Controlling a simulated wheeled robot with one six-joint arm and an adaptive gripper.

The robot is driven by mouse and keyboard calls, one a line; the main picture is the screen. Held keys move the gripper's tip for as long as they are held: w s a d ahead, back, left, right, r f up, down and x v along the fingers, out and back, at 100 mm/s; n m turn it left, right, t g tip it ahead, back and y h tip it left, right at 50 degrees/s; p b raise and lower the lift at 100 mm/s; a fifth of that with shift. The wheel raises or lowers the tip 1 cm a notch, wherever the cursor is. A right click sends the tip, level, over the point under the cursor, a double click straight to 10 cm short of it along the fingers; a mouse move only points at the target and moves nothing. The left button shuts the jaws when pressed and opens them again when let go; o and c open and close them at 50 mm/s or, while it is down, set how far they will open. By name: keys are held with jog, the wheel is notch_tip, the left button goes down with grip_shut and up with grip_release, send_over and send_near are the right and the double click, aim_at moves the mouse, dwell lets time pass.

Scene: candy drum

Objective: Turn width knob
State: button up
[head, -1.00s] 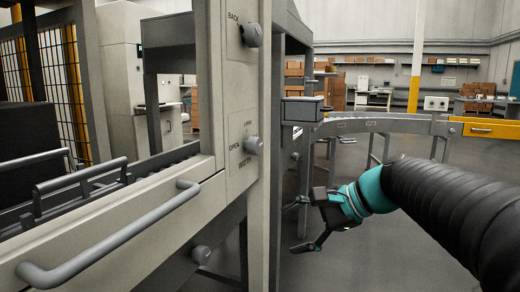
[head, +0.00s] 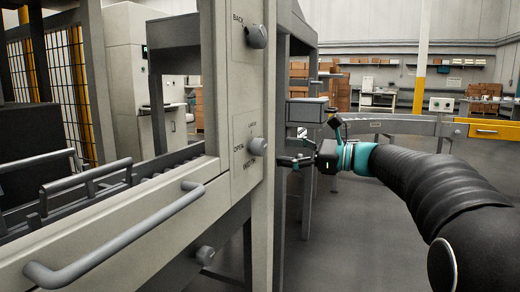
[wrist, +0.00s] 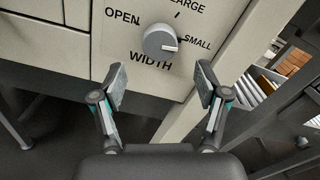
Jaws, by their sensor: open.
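The width knob (head: 257,146) is a round grey knob on the machine's pale front post, with a label panel around it. In the wrist view the knob (wrist: 160,41) sits above the word WIDTH, with OPEN, LARGE and SMALL around it. My gripper (head: 306,142) is to the right of the knob in the head view. In the wrist view my gripper (wrist: 159,82) is open and empty, its two fingers spread below and either side of the knob, apart from it.
A long handle (head: 115,240) juts out at the left. A curved conveyor (head: 395,126) runs behind my arm. Open floor lies at the right.

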aim_at(263, 149)
jog(key=x, duration=0.8)
jog(key=c, duration=1.2)
